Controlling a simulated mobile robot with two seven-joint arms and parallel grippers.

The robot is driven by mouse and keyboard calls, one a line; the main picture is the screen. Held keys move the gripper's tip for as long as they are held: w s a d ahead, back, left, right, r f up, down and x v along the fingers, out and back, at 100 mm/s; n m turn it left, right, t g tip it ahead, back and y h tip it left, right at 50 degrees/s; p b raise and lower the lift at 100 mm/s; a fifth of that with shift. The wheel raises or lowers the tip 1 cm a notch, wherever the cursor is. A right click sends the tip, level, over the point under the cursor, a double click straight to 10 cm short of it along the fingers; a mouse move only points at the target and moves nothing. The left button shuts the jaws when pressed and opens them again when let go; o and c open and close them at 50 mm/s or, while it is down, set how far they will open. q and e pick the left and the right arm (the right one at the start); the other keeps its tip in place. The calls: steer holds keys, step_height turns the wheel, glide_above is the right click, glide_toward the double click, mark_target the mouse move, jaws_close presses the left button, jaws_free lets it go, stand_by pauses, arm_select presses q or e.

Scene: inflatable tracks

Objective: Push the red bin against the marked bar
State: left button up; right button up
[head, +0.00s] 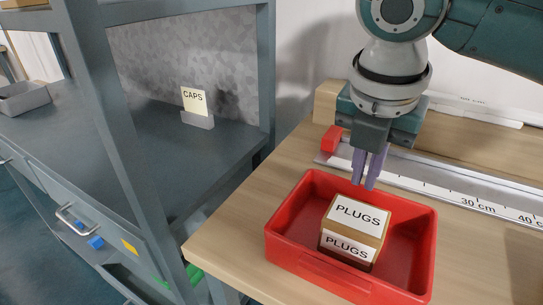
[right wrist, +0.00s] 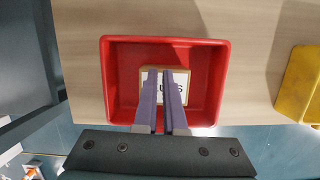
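The red bin (head: 322,270) stands on the wooden table, with a gap to the marked bar (head: 450,187) behind it. The bar has a centimetre scale and a red block (head: 332,139) near its left end. A brown box labelled PLUGS (head: 362,214) sits inside the bin. My right gripper (head: 365,184) points down above the bin's back part, its fingers a narrow gap apart with nothing between them. In the right wrist view, the fingers (right wrist: 160,72) overlap the box, and the bin (right wrist: 215,80) surrounds it. Whether they touch anything is unclear. My left gripper is out of view.
A wooden block (head: 327,101) stands behind the bar's left end. A grey shelf unit (head: 95,100) with a CAPS card (head: 194,101) stands left of the table. A yellow bin (right wrist: 302,85) shows at the right wrist view's right edge. Bare table lies left of the red bin.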

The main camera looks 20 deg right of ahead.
mark_target(361, 205)
steer(key=shift+d+n, duration=0.15)
steer(key=shift+n, duration=0.15)
jaws_close()
steer(key=shift+d+f, duration=0.1)
steer(key=shift+f, duration=0.2)
steer(key=b+x, duration=0.2)
steer(key=x, duration=0.6)
steer(key=shift+d, duration=0.1)
steer(key=shift+w+d+f+b, duration=0.15)
steer(key=shift+f+b, duration=0.2)
steer(key=shift+f, duration=0.25)
steer(key=shift+w, duration=0.1)
